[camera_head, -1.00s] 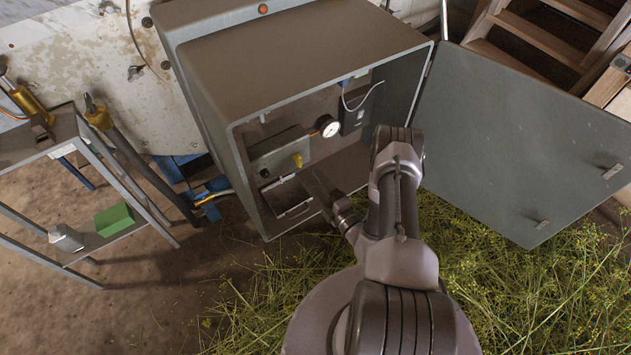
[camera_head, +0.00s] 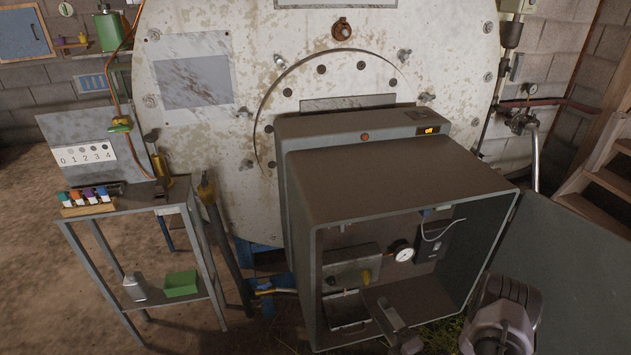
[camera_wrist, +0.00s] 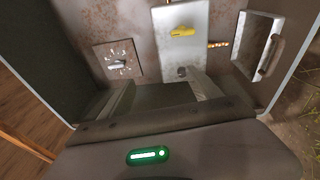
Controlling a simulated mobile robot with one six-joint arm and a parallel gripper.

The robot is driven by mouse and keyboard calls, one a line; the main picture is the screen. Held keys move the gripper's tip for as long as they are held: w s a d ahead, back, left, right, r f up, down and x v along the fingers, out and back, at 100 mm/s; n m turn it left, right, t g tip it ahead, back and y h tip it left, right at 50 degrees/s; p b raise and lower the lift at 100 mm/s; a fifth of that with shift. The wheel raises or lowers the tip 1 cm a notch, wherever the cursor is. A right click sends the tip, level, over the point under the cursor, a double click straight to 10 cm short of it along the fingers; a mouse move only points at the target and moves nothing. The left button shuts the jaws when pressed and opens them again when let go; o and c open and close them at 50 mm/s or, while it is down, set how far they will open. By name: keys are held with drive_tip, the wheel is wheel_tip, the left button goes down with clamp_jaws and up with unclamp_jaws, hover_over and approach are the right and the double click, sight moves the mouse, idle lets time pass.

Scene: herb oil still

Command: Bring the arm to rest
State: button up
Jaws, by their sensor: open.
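My gripper (camera_head: 385,316) is at the lower front of the open grey cabinet (camera_head: 405,185), beside the handled tray or drawer front (camera_head: 345,312). In the wrist view my gripper (camera_wrist: 160,92) has its two fingers spread apart with nothing seen between them. Beyond the fingers is a pale control box (camera_wrist: 170,50) with a yellow knob (camera_wrist: 182,32). My forearm reaches in from the lower right of the head view, and its lower part is out of frame.
The cabinet's door (camera_head: 565,275) stands open to the right. A metal stand (camera_head: 125,204) at left holds several coloured pieces, with a green box (camera_head: 181,284) below. Cut herbs lie on the floor.

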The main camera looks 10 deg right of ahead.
drive_tip(key=s+a+r+n+g+y, duration=0.1)
drive_tip(key=a+r+n+g+y, duration=0.4)
drive_tip(key=a+r+n, duration=0.45)
drive_tip(key=s+a+r+n+g+y, duration=0.1)
drive_tip(key=a+r+n+g+y, duration=0.5)
drive_tip(key=r+n, duration=0.5)
drive_tip(key=s+a+r+n+g+h, duration=0.3)
drive_tip(key=s+a+r+n, duration=0.1)
drive_tip(key=s+n, duration=0.3)
drive_tip(key=s+a+r+n+g+h, duration=0.4)
drive_tip(key=s+r+n, duration=0.1)
drive_tip(key=s+n, duration=0.25)
drive_tip(key=s+d+r+n+t+h, duration=0.5)
drive_tip(key=s+d+n+t+h, duration=0.1)
drive_tip(key=n, duration=0.4)
drive_tip(key=shift+d+r+n+h, duration=0.2)
drive_tip(key=shift+d+n+h, duration=0.2)
drive_tip(key=shift+d+h, duration=0.2)
